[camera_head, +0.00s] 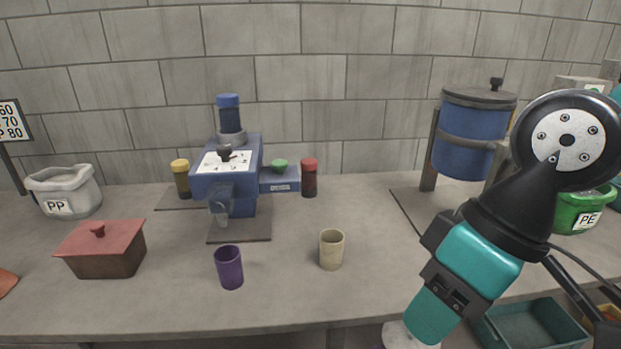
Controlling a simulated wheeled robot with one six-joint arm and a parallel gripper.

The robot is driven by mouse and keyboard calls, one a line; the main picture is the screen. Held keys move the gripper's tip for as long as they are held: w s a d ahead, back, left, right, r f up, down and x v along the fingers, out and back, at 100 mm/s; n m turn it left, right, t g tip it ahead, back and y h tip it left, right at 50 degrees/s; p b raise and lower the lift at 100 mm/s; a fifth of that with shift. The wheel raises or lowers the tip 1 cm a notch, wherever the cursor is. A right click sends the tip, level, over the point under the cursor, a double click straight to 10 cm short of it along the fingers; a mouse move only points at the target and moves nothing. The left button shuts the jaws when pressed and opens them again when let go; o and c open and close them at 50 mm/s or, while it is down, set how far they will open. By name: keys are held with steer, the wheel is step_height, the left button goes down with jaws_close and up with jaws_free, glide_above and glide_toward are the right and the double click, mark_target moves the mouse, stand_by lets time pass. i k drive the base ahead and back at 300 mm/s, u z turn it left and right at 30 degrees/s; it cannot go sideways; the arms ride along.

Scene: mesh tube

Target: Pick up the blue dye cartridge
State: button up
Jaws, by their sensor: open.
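The blue dye cartridge (229,112) is a dark cylinder with a bright blue cap. It stands upright in the grey collar on top of the blue machine (245,190), at the back left of the middle of the bench. Its lower end is hidden in the collar. My arm (480,255) fills the right side of the view, well apart from the cartridge. The fingers of my gripper do not show in this view.
A yellow-capped cartridge (181,180) and a red-capped cartridge (309,178) flank the machine. A purple cup (229,268) and a beige cup (331,249) stand in front. A red-lidded box (104,250) is left. A blue tank (466,140) stands right.

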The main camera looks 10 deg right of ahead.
mark_target(228, 104)
steer(key=u, duration=1.8)
steer(key=i, duration=0.6)
steer(key=z, duration=1.4)
steer(key=i, duration=0.5)
